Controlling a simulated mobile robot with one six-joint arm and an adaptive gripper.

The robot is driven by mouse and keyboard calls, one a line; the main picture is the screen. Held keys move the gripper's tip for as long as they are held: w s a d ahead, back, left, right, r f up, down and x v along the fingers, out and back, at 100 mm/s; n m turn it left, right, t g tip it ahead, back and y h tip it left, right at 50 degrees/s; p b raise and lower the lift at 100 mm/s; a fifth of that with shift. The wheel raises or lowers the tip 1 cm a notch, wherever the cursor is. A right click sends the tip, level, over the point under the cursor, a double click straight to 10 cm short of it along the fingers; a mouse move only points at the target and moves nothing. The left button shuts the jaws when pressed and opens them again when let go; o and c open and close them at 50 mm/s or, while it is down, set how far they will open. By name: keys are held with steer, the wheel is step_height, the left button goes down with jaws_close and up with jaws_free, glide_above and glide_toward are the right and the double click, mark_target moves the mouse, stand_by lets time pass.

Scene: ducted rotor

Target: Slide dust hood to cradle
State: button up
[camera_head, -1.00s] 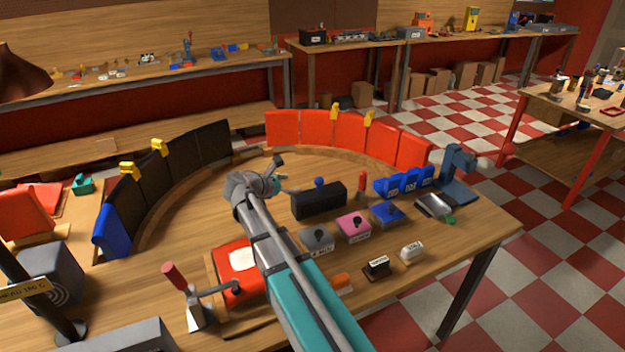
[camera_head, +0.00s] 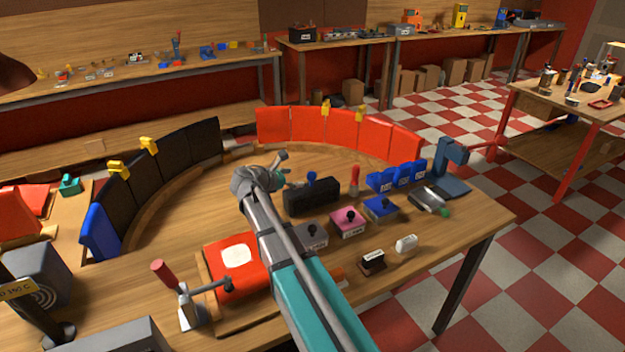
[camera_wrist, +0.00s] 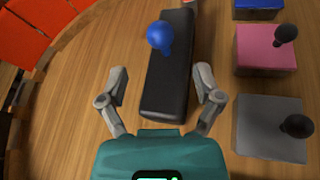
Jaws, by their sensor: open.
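A long black block with a blue ball knob (camera_head: 312,197) lies on the curved wooden bench; it may be the dust hood, but no label on it is readable. It also shows in the wrist view (camera_wrist: 168,85). My gripper (camera_wrist: 161,82) is open and empty. In the wrist view, one finger is on each side of the near part of the black block, with the knob beyond the fingertips. I cannot tell whether the fingers are above it or touching it. In the head view my gripper (camera_head: 280,172) is at the block's left end. I cannot identify the cradle.
Grey (camera_head: 311,236), pink (camera_head: 347,222) and blue (camera_head: 380,208) blocks with black knobs stand right of the black block. Red panels (camera_head: 340,131) curve around the back. Open wood lies left of my gripper.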

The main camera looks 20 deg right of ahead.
mark_target(308, 176)
steer(key=b+x, duration=0.2)
steer(key=x, duration=0.6)
steer(key=shift+d+b, duration=0.15)
steer(key=shift+b, duration=0.2)
jaws_close()
steer(key=shift+d, duration=0.4)
steer(key=shift+a, duration=0.35)
